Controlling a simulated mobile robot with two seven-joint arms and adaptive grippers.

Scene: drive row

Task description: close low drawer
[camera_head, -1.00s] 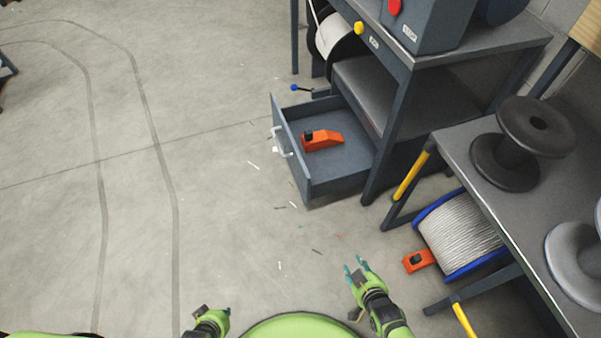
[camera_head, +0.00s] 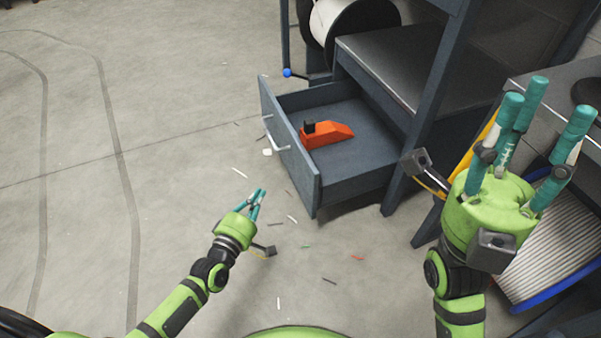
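The low drawer (camera_head: 352,183) is pulled out of the dark grey workbench (camera_head: 416,62), with its front panel (camera_head: 290,142) facing left. A pale handle (camera_head: 274,138) is on that panel. An orange tool with a black block (camera_head: 328,135) lies inside the drawer. My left gripper (camera_head: 260,194) is in front of the drawer, below and left of the front panel in the picture, with a gap between them. Its fingers overlap in this view, so its opening is unclear. My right gripper (camera_head: 548,104) is raised close to the camera at the right, fingers spread, empty.
A second bench (camera_head: 528,68) stands at the right, with a cable reel with a blue rim (camera_head: 560,245) below it, partly behind my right gripper. A rod with a blue knob (camera_head: 287,72) is behind the drawer. Open floor with small scraps lies at the left.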

